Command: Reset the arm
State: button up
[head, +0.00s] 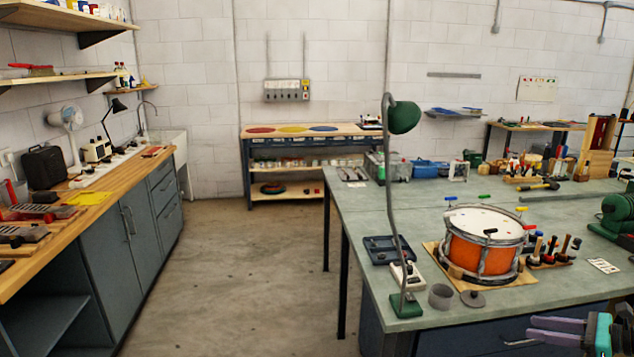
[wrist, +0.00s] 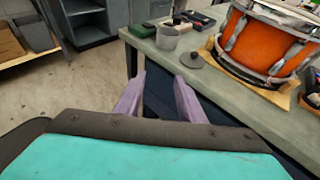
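My gripper (head: 532,330) is at the lower right of the head view, in front of the bench's near edge, and partly cut off by the frame. In the wrist view my gripper (wrist: 159,78) shows two purple fingers spread apart with nothing between them. The fingers point toward the bench's front side. An orange drum (head: 482,245) stands on the green bench top (head: 350,205), beyond the gripper. The drum also shows at the upper right of the wrist view (wrist: 262,45).
A grey cup (head: 440,296) and a round lid (head: 473,299) sit near the bench's front edge. A green lamp (head: 404,117) rises at the bench's left. Several mallets (head: 550,252) stand right of the drum. Open floor (head: 250,260) lies left of the bench.

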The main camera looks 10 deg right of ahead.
jog(key=w+a+f+n+g+y, duration=0.1)
jog(key=w+a+f+g+y, duration=0.1)
jog(key=w+a+f, duration=0.65)
jog(key=w+a+f+n+g+y, duration=0.2)
jog(key=w+a+f, duration=0.1)
jog(key=a, duration=1)
jog(key=s+a+f+n+g, duration=0.1)
jog(key=a+f+n+g, duration=0.15)
jog(key=a+f, duration=0.65)
jog(key=s+a+f+n+g, duration=0.1)
jog(key=a+f+g, duration=0.4)
jog(key=a, duration=0.8)
jog(key=s+a+f+n+g+h, duration=0.3)
jog(key=s+a+f+n, duration=0.1)
jog(key=s+a+f, duration=0.5)
jog(key=s+a+f+n+g+h, duration=0.25)
jog(key=s+a+f+n, duration=0.3)
jog(key=s+f, duration=0.4)
jog(key=s+f+n+g+h, duration=0.1)
jog(key=s+f+n+h, duration=0.2)
jog(key=s, duration=0.6)
jog(key=d+f+n+t+h, duration=0.1)
jog(key=d+n+h, duration=0.2)
jog(key=d+n, duration=0.4)
jog(key=n, duration=0.3)
jog(key=shift+d+f, duration=0.25)
jog(key=shift+f, duration=0.05)
